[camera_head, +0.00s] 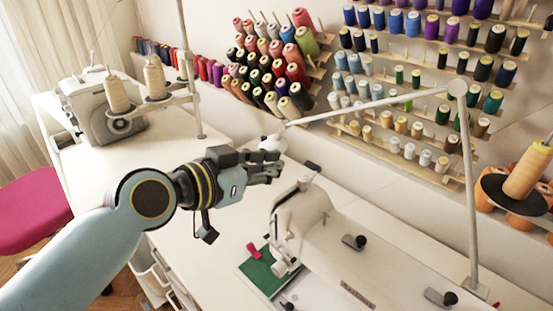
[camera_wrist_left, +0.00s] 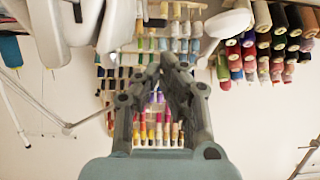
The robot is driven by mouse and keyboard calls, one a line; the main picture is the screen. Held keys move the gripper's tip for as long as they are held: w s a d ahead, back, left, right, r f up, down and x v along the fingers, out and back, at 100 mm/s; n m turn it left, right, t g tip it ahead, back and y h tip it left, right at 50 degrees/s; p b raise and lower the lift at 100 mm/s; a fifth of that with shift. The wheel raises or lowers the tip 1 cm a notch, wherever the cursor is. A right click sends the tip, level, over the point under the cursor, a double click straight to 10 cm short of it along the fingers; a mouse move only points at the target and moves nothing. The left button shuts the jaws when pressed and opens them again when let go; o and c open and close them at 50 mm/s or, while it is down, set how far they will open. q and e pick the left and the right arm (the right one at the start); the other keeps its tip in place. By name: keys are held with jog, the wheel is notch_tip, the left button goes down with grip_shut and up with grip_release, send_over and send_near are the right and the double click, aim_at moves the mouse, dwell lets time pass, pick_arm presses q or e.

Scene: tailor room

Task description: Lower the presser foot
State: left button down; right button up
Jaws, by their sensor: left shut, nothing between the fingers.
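A white sewing machine (camera_head: 345,255) stands on the white table in the head view, its head end toward the middle of the picture. Green fabric (camera_head: 262,276) lies by its needle end, with a small red piece (camera_head: 254,251) at its edge. The presser foot is too small to make out at the needle end. My left gripper (camera_head: 279,167) is up and to the left of the machine head, apart from it. It is shut and empty; its fingers also show in the left wrist view (camera_wrist_left: 174,62). My right gripper is not in view.
A white lamp arm (camera_head: 376,104) spans above the machine, with its post (camera_head: 468,190) at the right. Thread racks (camera_head: 410,160) line the wall behind. A second machine (camera_head: 95,105) with thread cones stands at the left. The table between the machines is mostly clear.

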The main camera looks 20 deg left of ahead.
pick_arm(q)
jog(key=b+x, duration=0.4)
jog(key=x, duration=0.6)
jog(key=shift+w, duration=0.2)
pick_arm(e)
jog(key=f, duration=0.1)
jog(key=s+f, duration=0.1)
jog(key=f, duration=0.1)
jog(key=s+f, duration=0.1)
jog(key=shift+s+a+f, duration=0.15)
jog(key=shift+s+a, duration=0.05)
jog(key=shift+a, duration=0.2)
pick_arm(q)
jog(key=shift+d+f, duration=0.1)
jog(key=shift+f, duration=0.1)
